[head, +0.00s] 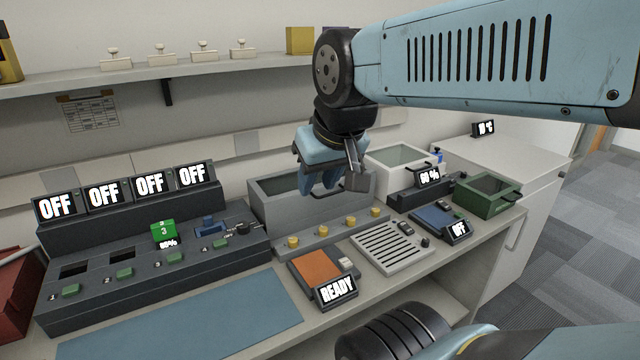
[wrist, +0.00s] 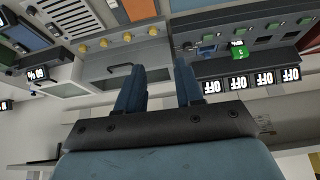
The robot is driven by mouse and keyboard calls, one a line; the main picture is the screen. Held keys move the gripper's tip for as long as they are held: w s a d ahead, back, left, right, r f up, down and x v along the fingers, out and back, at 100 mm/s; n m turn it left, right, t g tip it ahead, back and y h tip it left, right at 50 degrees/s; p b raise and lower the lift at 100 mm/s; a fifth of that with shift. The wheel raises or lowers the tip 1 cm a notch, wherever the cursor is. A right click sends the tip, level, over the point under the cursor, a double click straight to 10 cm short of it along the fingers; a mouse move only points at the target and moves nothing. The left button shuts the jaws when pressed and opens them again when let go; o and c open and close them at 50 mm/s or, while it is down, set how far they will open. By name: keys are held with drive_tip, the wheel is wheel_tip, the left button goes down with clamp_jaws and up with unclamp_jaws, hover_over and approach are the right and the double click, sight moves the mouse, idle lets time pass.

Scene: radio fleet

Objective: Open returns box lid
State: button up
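Three boxes with glassy tops stand on the bench: a grey one (head: 280,208), a white one (head: 385,176) and a small green one (head: 487,205). No label shows which is the returns box. The grey box appears closed, and a dark handle (wrist: 119,68) shows on it in the wrist view. My gripper (head: 320,188) hangs over the grey box, fingers down, hiding part of its top. In the wrist view my gripper (wrist: 160,75) is open, with nothing between its blue fingers. I cannot tell whether it touches the box.
A charger console (head: 150,270) with OFF displays and a green pack (head: 163,231) stands left. Yellow knobs (head: 350,221) line the grey box's front. An orange pad (head: 316,267) with a READY display, a grille (head: 390,247) and a blue pad (head: 436,221) lie nearer. A blue mat (head: 185,320) is bare.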

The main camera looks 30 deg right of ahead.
drive_tip(key=m+g, duration=0.4)
drive_tip(key=m, duration=1.3)
hover_over(335, 193)
drive_tip(key=s, duration=0.2)
wheel_tip(335, 193, down, 7)
drive_tip(key=shift+t, duration=0.3)
drive_tip(key=f, duration=0.4)
drive_tip(key=w+f, duration=0.1)
drive_tip(key=f, duration=0.3)
drive_tip(key=w+f, duration=0.1)
drive_tip(key=f, duration=0.3)
drive_tip(key=shift+f, duration=0.15)
clamp_jaws()
